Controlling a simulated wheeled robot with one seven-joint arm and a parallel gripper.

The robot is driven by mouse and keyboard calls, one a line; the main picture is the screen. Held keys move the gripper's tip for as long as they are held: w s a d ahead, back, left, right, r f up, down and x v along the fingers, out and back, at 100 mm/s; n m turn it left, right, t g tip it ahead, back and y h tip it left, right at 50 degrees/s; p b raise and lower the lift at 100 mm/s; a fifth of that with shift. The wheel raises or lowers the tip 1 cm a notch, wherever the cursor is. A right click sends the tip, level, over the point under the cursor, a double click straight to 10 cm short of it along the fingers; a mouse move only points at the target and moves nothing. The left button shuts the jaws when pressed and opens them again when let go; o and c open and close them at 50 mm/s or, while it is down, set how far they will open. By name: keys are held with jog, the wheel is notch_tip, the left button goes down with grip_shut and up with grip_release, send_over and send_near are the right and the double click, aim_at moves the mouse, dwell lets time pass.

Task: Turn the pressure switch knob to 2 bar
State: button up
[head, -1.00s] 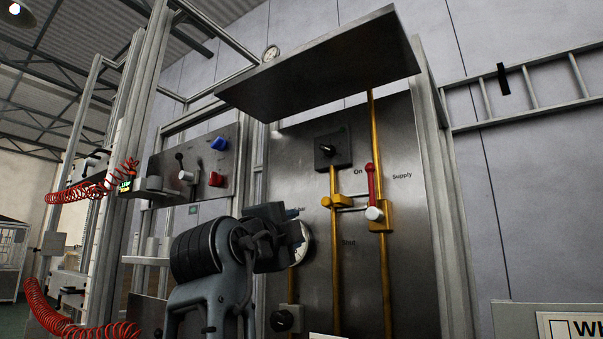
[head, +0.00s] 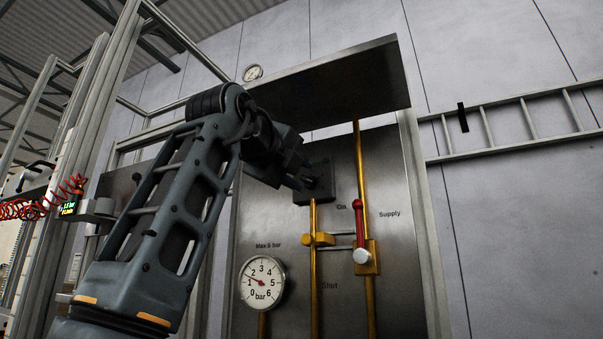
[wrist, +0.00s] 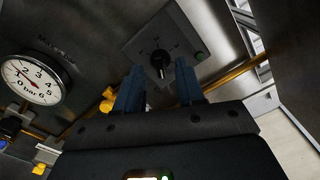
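The pressure switch is a dark square box on the upper panel with a black knob (wrist: 160,61) at its middle. A small green lamp (wrist: 201,57) sits near one corner. In the head view the switch box (head: 317,190) is partly behind my gripper (head: 302,175). In the wrist view my gripper (wrist: 159,75) is open and empty, its two blue fingers pointing at the box, with the knob between them in the picture. Whether the fingers touch the knob cannot be told. The pressure gauge (head: 262,283) has its needle between 1 and 2 bar.
A red-handled supply valve (head: 360,228) is on the yellow pipe (head: 369,300) to the right. A yellow fitting (head: 318,239) is below the switch. A metal hood (head: 340,85) overhangs the panel above the gripper. A ladder-like rail (head: 520,115) runs along the wall at right.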

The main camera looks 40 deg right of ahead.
aim_at(304, 178)
jog(key=shift+p+x, duration=0.3)
jog(key=shift+x, duration=1.2)
grip_shut()
